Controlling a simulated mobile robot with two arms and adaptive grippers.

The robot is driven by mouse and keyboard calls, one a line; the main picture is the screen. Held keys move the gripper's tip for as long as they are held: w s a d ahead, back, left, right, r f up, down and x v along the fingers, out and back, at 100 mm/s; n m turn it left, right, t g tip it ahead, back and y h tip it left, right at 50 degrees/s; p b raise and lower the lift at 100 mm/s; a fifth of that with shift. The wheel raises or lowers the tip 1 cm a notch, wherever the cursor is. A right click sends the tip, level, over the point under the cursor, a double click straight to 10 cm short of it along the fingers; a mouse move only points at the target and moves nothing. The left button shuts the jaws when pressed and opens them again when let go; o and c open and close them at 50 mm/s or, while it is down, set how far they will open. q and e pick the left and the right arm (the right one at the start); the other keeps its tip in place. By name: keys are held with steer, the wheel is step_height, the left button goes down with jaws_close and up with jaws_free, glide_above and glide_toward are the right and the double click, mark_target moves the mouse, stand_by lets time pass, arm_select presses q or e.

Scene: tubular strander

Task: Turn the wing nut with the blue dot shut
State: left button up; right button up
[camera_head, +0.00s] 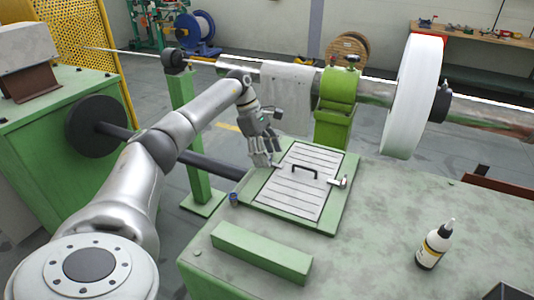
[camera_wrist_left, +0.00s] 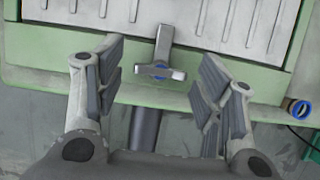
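The wing nut with the blue dot (camera_wrist_left: 160,73) is a grey metal piece on the green frame at the edge of the slatted panel. In the left wrist view its bar lies crosswise, and a metal strip runs from it onto the panel (camera_head: 287,194). My left gripper (camera_head: 262,163) is open above that edge. In the left wrist view its fingers (camera_wrist_left: 160,85) stand on both sides of the wing nut, apart from it. In the head view the gripper partly hides that spot. My right gripper is not in view.
A second metal latch (camera_head: 340,183) sits on the panel's right edge. A black handle (camera_head: 304,171) rises from the panel. A blue ring-like piece (camera_head: 234,198), a green block (camera_head: 262,252) and a white bottle (camera_head: 435,245) are on the bench. A green clamp post (camera_head: 335,105) stands behind.

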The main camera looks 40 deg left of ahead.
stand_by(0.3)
arm_select(q)
steer(key=v, duration=1.2)
